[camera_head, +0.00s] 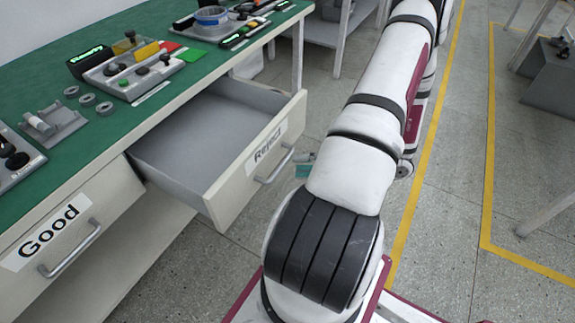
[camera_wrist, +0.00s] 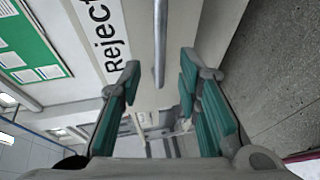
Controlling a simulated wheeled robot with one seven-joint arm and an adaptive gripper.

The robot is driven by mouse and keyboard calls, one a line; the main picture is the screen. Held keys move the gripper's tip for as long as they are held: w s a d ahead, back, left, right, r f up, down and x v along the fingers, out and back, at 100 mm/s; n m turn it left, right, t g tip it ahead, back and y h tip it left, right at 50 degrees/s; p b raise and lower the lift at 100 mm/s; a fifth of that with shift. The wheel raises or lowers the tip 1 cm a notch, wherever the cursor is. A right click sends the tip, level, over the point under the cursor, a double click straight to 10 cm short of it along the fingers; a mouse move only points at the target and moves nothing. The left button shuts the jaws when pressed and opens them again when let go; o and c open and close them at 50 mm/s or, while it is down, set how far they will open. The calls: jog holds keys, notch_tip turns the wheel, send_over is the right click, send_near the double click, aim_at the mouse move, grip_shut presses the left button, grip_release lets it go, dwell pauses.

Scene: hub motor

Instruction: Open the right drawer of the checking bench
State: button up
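The right drawer (camera_head: 215,152), labelled "Reject", stands pulled out from the checking bench (camera_head: 110,125), and its inside looks empty. Its bar handle (camera_head: 274,166) is on the front panel. The handle also shows in the wrist view (camera_wrist: 160,42), running into the gap between my fingers. My gripper (camera_wrist: 160,72) is open, with its teal fingers apart on either side of the handle's line; I see no finger pressing on the bar. In the head view, only a teal bit of my gripper (camera_head: 304,168) shows beside the handle, and my arm hides the rest.
The left drawer, labelled "Good" (camera_head: 58,233), is shut. The green bench top holds gauges, rings (camera_head: 88,100) and a blue-rimmed part (camera_head: 211,17). The grey floor with yellow lines (camera_head: 487,150) is clear to the right, with other tables at the edge.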

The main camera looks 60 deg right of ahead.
jog(key=shift+v, duration=2.8)
jog(key=w+a+r+n+g+y, duration=0.3)
jog(key=w+a+r+n+g, duration=0.15)
jog(key=r+n, duration=0.25)
jog(key=w+a+r+n+g+y, duration=0.2)
jog(key=w+a+r+n+g, duration=0.1)
jog(key=w+a+r+n, duration=0.25)
jog(key=a+r+n+g+h, duration=0.1)
jog(key=a+r+n+g, duration=0.6)
jog(key=n, duration=0.6)
jog(key=s+a+r+n+t+h, duration=0.1)
jog(key=s+a+r+n+h, duration=0.4)
jog(key=n, duration=0.7)
jog(key=s+a+r+n+h, duration=0.3)
jog(key=s+a+n+h, duration=0.4)
jog(key=n, duration=0.6)
notch_tip(320, 180, up, 19)
jog(key=w+t+y+p, duration=0.1)
jog(key=w+t+p, duration=0.1)
jog(key=p, duration=1.5)
jog(key=shift+w+a+t, duration=0.2)
jog(key=shift+a+t, duration=0.3)
jog(key=shift+t, duration=0.15)
